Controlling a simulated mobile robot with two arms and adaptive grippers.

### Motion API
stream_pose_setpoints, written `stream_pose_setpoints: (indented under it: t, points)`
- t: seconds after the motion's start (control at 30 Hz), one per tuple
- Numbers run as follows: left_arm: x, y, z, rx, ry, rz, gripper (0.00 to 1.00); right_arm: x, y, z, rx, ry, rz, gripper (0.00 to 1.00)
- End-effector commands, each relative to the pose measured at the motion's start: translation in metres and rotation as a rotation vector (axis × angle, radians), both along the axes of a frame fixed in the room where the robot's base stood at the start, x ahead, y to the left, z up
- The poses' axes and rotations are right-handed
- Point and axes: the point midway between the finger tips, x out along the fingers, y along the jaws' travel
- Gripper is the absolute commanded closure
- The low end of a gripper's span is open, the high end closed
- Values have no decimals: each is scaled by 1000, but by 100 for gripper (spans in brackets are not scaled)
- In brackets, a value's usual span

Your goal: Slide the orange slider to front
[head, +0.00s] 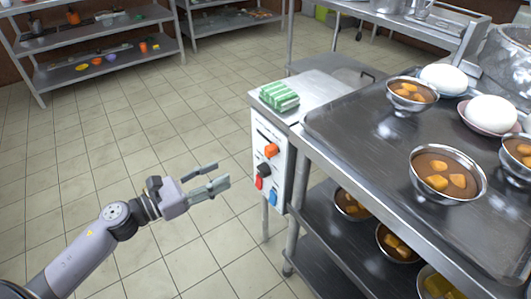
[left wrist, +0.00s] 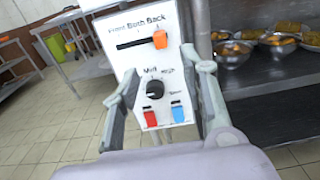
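The orange slider (head: 271,150) sits on the white control panel (head: 262,136). In the left wrist view the orange slider (left wrist: 160,39) is at the right end of a dark horizontal slot, under the label "Back"; "Front" is at the left end. My left gripper (head: 217,174) is open and empty, in the air left of the panel and apart from it. In the left wrist view its fingers (left wrist: 167,75) stand apart on either side of the panel's knob and switches. My right gripper is not in view.
Below the slider are a black knob (left wrist: 155,90), a red switch (left wrist: 152,117) and a blue switch (left wrist: 178,112). A green striped item (head: 279,96) lies on top of the panel's unit. A steel table (head: 350,135) with bowls stands right. Open floor lies left.

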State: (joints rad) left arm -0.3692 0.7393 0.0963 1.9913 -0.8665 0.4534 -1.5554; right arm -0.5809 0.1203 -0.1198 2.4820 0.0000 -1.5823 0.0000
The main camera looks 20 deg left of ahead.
Motion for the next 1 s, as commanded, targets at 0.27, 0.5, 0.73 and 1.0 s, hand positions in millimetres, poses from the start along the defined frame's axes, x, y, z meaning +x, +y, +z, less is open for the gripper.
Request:
stream_pose_setpoints:
  t: [0.27, 0.5, 0.73, 1.0]
  points:
    - [39, -29, 2, 0, -2, 0, 60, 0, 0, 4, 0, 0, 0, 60]
    - [70, -54, 2, -2, -1, 1, 60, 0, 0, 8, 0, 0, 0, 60]
    - [99, -77, 2, -2, -1, 2, 60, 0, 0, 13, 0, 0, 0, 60]
    - [118, -91, 1, -2, 1, 3, 60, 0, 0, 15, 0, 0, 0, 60]
